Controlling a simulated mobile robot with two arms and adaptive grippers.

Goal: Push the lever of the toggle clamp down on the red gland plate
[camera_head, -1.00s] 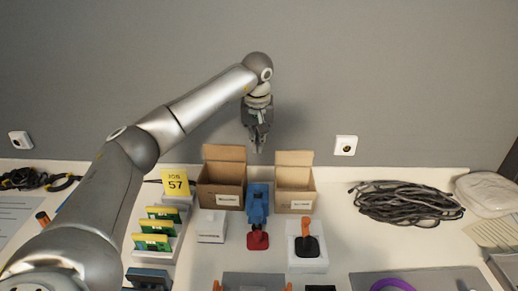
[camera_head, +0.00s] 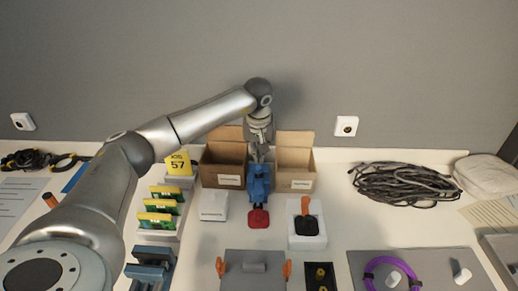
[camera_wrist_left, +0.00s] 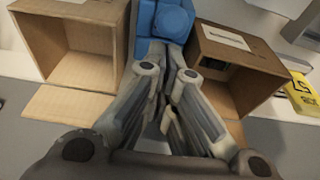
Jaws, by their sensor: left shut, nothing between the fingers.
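A blue part (camera_head: 259,186), which looks like the toggle clamp with its lever, stands between two open cartons. A red plate (camera_head: 258,218) lies at its near end. My left gripper (camera_head: 259,158) is shut and empty, pointing down just behind the top of the blue part in the head view. In the left wrist view the shut fingers (camera_wrist_left: 168,72) sit just below the blue part (camera_wrist_left: 165,22) in the picture. I cannot tell whether they touch it. The red plate is not seen in that view. My right gripper is not in view.
Cardboard cartons stand left (camera_head: 223,176) and right (camera_head: 296,179) of the blue part, close to my gripper. A white block (camera_head: 213,207) and an orange-levered black device (camera_head: 307,226) flank the red plate. A coiled cable (camera_head: 402,186) lies at the right.

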